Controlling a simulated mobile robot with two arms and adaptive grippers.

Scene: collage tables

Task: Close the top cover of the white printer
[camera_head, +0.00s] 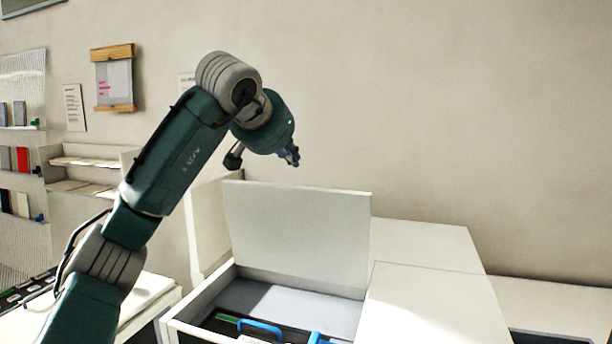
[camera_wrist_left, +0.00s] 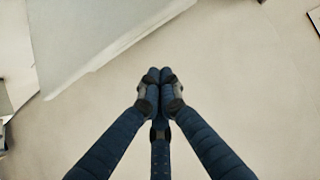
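The white printer (camera_head: 195,308) stands in the lower middle of the head view. Its top cover (camera_head: 298,232) is raised nearly upright, a flat white panel. The bay below it is open and shows a grey interior with blue handles (camera_head: 260,327). My left gripper (camera_head: 293,157) is above the cover's top edge, apart from it in the picture. In the left wrist view, the dark blue fingers of my left gripper (camera_wrist_left: 160,77) come together at the tips with nothing held. A pale panel, probably the cover (camera_wrist_left: 85,40), fills the upper left there. My right gripper is out of view.
A flat white top (camera_head: 435,305) lies right of the open bay, with another white surface (camera_head: 420,245) behind. A plain wall (camera_head: 460,120) stands behind. Shelves (camera_head: 85,170) and a clipboard (camera_head: 113,78) are at the left. The space above the right side is clear.

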